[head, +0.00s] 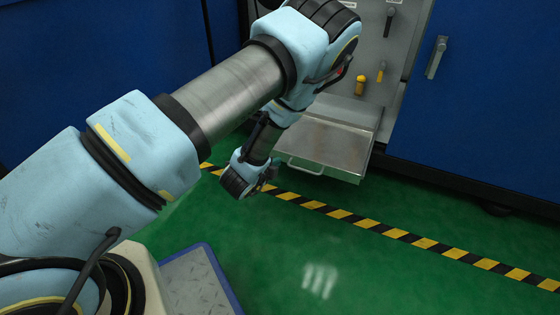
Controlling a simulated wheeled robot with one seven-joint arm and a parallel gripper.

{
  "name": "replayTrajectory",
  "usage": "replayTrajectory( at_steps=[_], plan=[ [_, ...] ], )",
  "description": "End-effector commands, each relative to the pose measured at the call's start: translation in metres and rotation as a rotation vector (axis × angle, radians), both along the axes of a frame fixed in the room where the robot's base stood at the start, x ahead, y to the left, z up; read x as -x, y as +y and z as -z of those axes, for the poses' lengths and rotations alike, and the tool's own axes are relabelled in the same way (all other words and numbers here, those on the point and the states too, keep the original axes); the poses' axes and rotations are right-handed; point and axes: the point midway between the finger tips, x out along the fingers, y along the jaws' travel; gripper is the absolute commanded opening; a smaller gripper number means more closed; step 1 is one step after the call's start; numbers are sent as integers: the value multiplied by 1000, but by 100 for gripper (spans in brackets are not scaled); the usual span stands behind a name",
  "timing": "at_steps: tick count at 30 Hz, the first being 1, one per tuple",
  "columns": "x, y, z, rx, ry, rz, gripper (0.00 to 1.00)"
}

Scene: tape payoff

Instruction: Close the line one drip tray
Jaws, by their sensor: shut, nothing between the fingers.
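The metal drip tray (328,142) sticks out from the bottom of the grey machine panel, so it stands open. Its front has a pale bar handle (305,166). My gripper (268,178) is in front of the tray and to the left of the handle in the picture, low over the floor. The fingers are small and dark here, and they are shut with nothing between them. They look apart from the handle. My arm hides the tray's left rear part and some of the panel.
The grey panel above the tray carries a yellow knob (360,85), a small yellow lever (381,72) and a dark handle (390,20). A blue cabinet door (480,100) flanks it on the right. Green floor with a yellow-black stripe (400,235) is clear in front.

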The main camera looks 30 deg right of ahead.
Motion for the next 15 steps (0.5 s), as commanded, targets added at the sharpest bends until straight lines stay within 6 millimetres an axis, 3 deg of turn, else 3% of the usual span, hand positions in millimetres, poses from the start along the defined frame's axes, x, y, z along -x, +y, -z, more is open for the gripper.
replayTrajectory(
  at_steps=[6, 15],
  plan=[
    [-15, -23, 0, 3, -1, -1, 0],
    [-18, -28, -2, 1, 0, -1, 0]
  ],
)
